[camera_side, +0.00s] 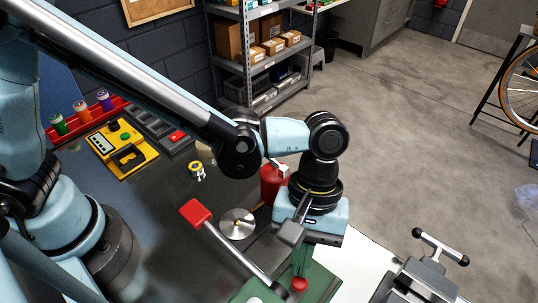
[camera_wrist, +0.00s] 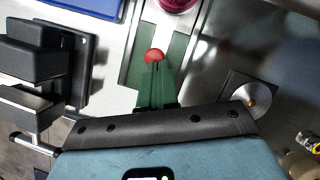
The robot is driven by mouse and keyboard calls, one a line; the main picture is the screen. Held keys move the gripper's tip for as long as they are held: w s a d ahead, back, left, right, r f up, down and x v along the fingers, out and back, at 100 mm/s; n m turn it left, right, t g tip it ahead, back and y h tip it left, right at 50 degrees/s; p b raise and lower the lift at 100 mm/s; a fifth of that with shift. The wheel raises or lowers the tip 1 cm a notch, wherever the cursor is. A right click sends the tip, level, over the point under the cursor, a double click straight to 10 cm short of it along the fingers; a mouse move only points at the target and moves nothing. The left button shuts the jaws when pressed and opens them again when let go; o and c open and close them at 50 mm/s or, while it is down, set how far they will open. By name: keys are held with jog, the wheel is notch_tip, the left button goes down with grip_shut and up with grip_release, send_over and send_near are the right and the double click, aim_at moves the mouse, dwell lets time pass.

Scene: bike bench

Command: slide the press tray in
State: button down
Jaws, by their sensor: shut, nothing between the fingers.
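A green tray-like plate (camera_side: 318,280) lies at the bottom of the side view, partly cut off by the frame. In the wrist view, green strips (camera_wrist: 178,62) flank a pale metal band. I cannot tell exactly which piece is the press tray. A red ball knob (camera_side: 299,284) stands at the plate, and it also shows in the wrist view (camera_wrist: 154,55). My gripper (camera_side: 301,270) points down with its narrow fingers shut and empty. In the wrist view my fingertips (camera_wrist: 157,66) are right at the knob. I cannot tell whether they touch it.
A red-ended bar (camera_side: 195,213) slants across the bench beside a metal disc (camera_side: 237,224). A red cylinder (camera_side: 272,182) stands behind my wrist. A grey vise-like device (camera_side: 425,280) is at the lower right; dark blocks (camera_wrist: 40,65) show left in the wrist view.

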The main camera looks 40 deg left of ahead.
jog(key=shift+w+a, duration=0.25)
jog(key=shift+w, duration=0.3)
jog(key=w, duration=0.1)
jog(key=w+a, duration=0.1)
jog(key=shift+w+a, duration=0.2)
jog(key=shift+w, duration=0.15)
jog(key=v, duration=0.8)
jog(key=shift+r, duration=0.25)
jog(key=c, duration=1.8)
grip_release()
jog(key=shift+w+r, duration=0.15)
jog(key=shift+r, duration=0.4)
jog(key=shift+o, duration=1.3)
jog(key=shift+s+r, duration=0.2)
jog(key=shift+s, duration=0.05)
jog(key=o, duration=0.6)
jog(key=s+n, duration=0.2)
jog(key=s+n+h, duration=0.1)
jog(key=shift+s+d+r+t, duration=0.25)
jog(key=shift+d+r+t, duration=0.05)
jog(key=shift+t, duration=0.1)
jog(key=shift+n, duration=0.3)
jog(key=x, duration=1.2)
jog(key=shift+s+d, duration=0.2)
jog(key=shift+s, duration=0.2)
